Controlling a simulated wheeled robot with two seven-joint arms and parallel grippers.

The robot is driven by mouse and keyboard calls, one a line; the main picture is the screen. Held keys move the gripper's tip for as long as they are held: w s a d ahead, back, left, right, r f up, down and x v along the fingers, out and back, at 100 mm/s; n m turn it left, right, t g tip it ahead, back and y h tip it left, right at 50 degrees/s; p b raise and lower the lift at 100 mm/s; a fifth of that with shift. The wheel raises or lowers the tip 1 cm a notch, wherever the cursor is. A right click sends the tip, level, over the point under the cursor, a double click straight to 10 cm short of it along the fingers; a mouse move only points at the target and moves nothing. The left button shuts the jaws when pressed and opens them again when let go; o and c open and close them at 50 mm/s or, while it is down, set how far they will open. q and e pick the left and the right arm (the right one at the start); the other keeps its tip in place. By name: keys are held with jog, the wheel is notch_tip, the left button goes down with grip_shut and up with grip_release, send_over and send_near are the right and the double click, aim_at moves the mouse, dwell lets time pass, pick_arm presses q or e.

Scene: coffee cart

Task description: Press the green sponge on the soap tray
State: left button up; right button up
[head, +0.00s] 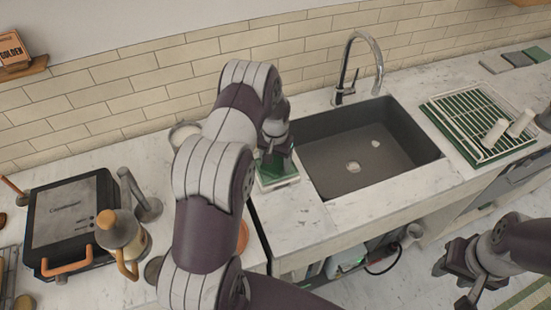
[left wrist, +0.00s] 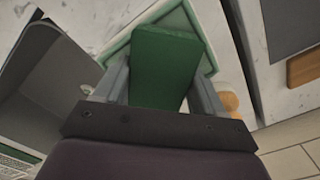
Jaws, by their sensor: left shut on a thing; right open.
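My left gripper (head: 276,152) is shut on the green sponge (head: 266,158), left of the sink. In the left wrist view the sponge (left wrist: 165,68) sits between the two fingers of the left gripper (left wrist: 158,90), over the soap tray (left wrist: 203,22). The soap tray (head: 280,184) is a pale-rimmed tray with a green inside, on the counter. Whether the sponge touches the tray is hidden by the gripper and sponge. My right gripper (head: 461,283) is open and empty, low at the right, in front of the counter.
The grey sink (head: 335,182) with a chrome faucet (head: 350,70) lies right of the tray. A green drying rack (head: 462,120) with white cups stands further right. A dark coffee appliance (head: 70,225) and a kettle-like jug (head: 122,236) stand at left. My left arm hides part of the counter.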

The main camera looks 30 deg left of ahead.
aim_at(275, 159)
pick_arm(q)
jog(key=shift+s+f+b, duration=0.1)
jog(key=shift+f+b, duration=0.45)
jog(key=shift+f, duration=0.15)
dwell(1.3)
notch_tip(275, 159, up, 7)
jog(key=p, duration=0.5)
jog(key=shift+r, duration=0.1)
dwell(0.3)
